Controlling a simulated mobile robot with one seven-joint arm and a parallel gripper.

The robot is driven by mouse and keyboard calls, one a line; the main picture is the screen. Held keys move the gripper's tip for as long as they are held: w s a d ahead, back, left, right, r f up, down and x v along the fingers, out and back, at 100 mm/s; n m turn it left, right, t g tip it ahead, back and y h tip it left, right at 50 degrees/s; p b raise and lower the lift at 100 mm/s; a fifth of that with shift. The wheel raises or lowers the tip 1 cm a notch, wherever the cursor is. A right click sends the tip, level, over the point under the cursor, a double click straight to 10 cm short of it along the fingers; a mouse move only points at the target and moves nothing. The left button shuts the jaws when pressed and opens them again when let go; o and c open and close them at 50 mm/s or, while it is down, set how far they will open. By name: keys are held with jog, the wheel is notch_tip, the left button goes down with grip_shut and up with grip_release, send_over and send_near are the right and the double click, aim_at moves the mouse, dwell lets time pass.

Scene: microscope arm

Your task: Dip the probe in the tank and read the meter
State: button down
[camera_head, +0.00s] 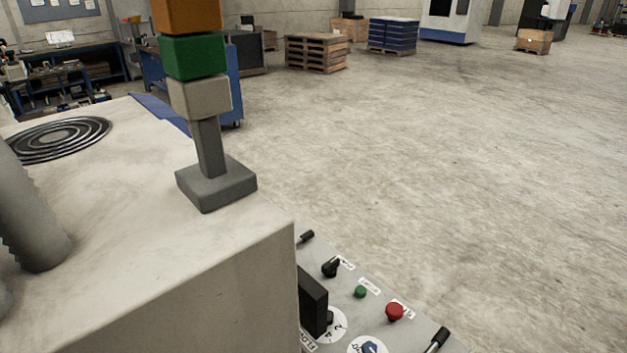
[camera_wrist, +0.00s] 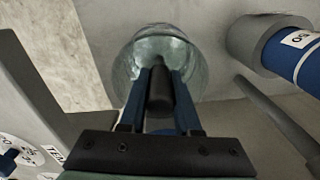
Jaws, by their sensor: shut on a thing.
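In the wrist view, my gripper (camera_wrist: 160,78) is shut on a dark cylindrical piece (camera_wrist: 160,99), which looks like the probe. Its two blue fingers press on either side of it. Beyond the fingertips is a round, greenish, translucent vessel (camera_wrist: 124,68), which may be the tank. The dark piece and fingertips overlap its opening in this view. I cannot tell how deep the probe reaches, and its lower end is hidden. No meter reading is legible. My gripper does not show in the head view.
The head view shows a slanted panel with a red button (camera_head: 394,311), a green button (camera_head: 360,291) and dials. A stacked light (camera_head: 195,55) stands on a pale cabinet (camera_head: 150,270). In the wrist view, a blue labelled cylinder (camera_wrist: 290,42) and a grey rod (camera_wrist: 275,122) lie close right.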

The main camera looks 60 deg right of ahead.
notch_tip(320, 180, up, 14)
jog(key=p, duration=1.3)
jog(key=shift+f, duration=0.15)
jog(key=shift+f, duration=0.1)
